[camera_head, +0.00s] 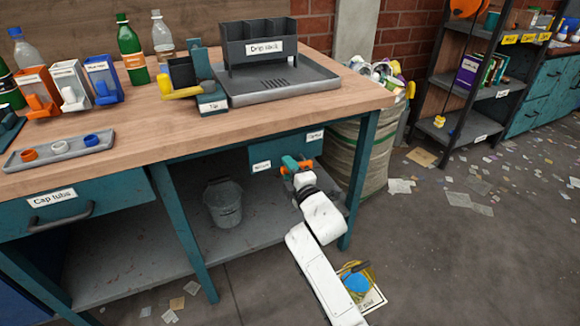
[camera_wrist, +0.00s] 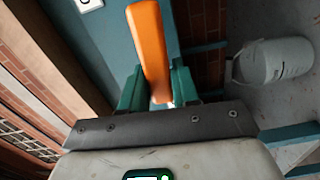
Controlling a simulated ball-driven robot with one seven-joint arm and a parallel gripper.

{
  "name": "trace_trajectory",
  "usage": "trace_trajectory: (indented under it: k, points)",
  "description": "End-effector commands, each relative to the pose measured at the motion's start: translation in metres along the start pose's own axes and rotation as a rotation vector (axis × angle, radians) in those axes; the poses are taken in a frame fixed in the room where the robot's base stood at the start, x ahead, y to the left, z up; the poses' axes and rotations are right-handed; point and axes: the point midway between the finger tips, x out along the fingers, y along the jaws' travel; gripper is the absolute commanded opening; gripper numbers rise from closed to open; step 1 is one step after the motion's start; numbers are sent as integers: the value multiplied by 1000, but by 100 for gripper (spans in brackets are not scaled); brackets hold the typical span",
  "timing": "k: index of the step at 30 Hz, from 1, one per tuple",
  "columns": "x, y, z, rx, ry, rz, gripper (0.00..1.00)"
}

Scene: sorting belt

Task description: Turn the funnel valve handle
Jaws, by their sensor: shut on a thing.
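The orange valve handle (camera_wrist: 150,45) runs nearly upright in the wrist view, its top leaning slightly left. My gripper (camera_wrist: 158,88) is shut on its near end, with a teal finger on each side. In the head view my gripper (camera_head: 292,164) is under the workbench's right part, at a teal panel (camera_head: 285,157). A small orange part of the handle (camera_head: 306,164) shows beside the fingers there. One white label sits left of the gripper and one at upper right; both are too small to read surely. The funnel itself cannot be made out.
A grey bucket (camera_head: 223,204) stands on the lower shelf left of my arm; it also shows in the wrist view (camera_wrist: 275,60). A table leg (camera_head: 360,180) and a large sack (camera_head: 350,150) are close on the right. Bottles, dispensers and a drip rack (camera_head: 263,47) occupy the benchtop.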

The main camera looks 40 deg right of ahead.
Motion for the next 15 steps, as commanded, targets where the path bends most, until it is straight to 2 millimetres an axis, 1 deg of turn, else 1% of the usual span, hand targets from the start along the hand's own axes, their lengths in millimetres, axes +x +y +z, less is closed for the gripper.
trace_trajectory:
  k: [6,15]
  points:
    - [0,-5,-1,-71,2,-2,0]
    - [0,-7,-1,-97,2,-2,0]
